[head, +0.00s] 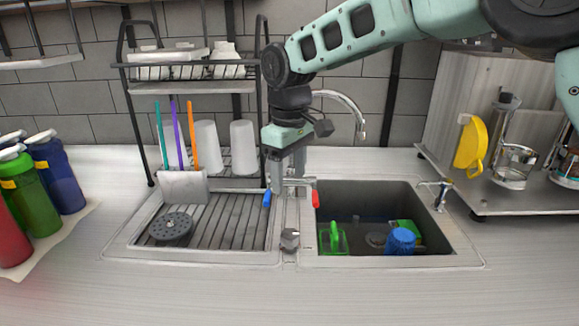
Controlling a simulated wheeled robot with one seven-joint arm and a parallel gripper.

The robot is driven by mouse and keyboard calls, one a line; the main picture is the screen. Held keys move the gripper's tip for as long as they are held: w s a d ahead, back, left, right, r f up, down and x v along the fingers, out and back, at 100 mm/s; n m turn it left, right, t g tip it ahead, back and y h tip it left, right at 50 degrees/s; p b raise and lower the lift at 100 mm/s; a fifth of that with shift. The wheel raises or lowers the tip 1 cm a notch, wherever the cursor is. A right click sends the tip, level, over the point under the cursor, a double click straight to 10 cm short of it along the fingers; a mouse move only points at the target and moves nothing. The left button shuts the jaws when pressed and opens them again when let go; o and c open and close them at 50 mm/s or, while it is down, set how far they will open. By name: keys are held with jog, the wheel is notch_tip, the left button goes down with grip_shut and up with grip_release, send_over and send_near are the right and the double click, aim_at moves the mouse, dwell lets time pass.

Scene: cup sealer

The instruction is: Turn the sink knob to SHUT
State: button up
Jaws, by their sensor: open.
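The sink knob (290,240), a small grey metal knob, stands on the steel strip between the ribbed drainboard and the basin, near the front edge. Its setting and any lettering are too small to read. My gripper (291,198) points down above the strip, with a blue tip on the left and a red tip on the right. The tips are spread apart and nothing shows between them. In the picture the knob appears just below the gap between the tips, apart from them. The curved faucet (349,103) rises behind my arm, which hides its base.
The basin (340,185) holds a green item (333,240) and a blue item (400,241). A dark round disc (171,227) and a utensil holder (183,187) stand on the drainboard. Bottles (57,175) stand at left. The counter in front is clear.

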jog(key=shift+r, duration=1.1)
jog(key=s+d+f+m, duration=0.1)
jog(key=s+d, duration=0.3)
jog(key=s, duration=0.6)
jog(key=s+d+f+m, duration=0.1)
jog(key=s+d+f, duration=0.2)
jog(key=s, duration=0.7)
jog(key=s+d+f+m, duration=0.1)
jog(key=s+d+f, duration=0.2)
jog(key=s+d, duration=0.3)
jog(key=s, duration=0.4)
jog(key=shift+s+d+y, duration=0.3)
jog(key=shift+s+d, duration=0.05)
jog(key=shift+d, duration=0.05)
jog(key=shift+f, duration=0.1)
